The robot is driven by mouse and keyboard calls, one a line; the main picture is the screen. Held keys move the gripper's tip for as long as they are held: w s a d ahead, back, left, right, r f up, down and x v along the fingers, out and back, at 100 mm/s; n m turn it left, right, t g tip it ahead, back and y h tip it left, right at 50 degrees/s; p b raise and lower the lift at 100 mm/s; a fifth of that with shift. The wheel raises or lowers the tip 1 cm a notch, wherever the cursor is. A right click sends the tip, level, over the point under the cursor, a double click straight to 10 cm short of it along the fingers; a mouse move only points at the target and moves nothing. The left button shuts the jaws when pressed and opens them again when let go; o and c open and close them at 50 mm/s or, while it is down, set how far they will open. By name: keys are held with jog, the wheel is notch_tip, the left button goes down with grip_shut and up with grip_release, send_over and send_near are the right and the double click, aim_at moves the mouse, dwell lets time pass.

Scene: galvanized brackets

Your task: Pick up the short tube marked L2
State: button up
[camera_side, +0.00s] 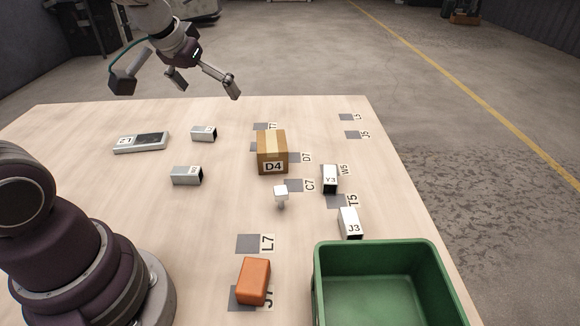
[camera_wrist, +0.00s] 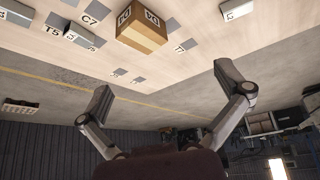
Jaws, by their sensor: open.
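My gripper (camera_side: 204,84) is open and empty, raised above the far left part of the table. In the wrist view its two fingers (camera_wrist: 162,95) are spread wide with nothing between them. A short light-grey tube (camera_side: 204,133) lies on the table below my gripper. Its label is too small to read surely in the side view. A white tube end (camera_wrist: 238,10) at the top right of the wrist view seems to be the same tube, its mark starting like an L. Another short grey tube (camera_side: 187,176) lies nearer the side camera, its mark unclear.
A cardboard box D4 (camera_side: 272,155) stands right of the tubes. A flat grey part (camera_side: 141,142) lies left. Tubes Y3 (camera_side: 330,179) and J3 (camera_side: 350,222), a small white piece (camera_side: 281,192), an orange block (camera_side: 253,281) and a green bin (camera_side: 318,283) are to the right or nearer.

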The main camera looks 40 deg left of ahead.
jog(key=w+a+f+n+y, duration=0.25)
jog(key=a+f, duration=0.35)
jog(key=a, duration=0.3)
jog(key=g, duration=0.2)
send_near(203, 130)
jog(key=shift+n+y, duration=0.35)
jog(key=x, duration=0.3)
jog(key=s+x, duration=0.1)
jog(key=shift+w+a+f, duration=0.1)
jog(key=shift+w+f, duration=0.05)
jog(key=shift+f, duration=0.4)
jog(key=x, duration=0.2)
jog(key=w+x, duration=0.1)
jog(key=x, duration=0.2)
jog(key=c, duration=1.3)
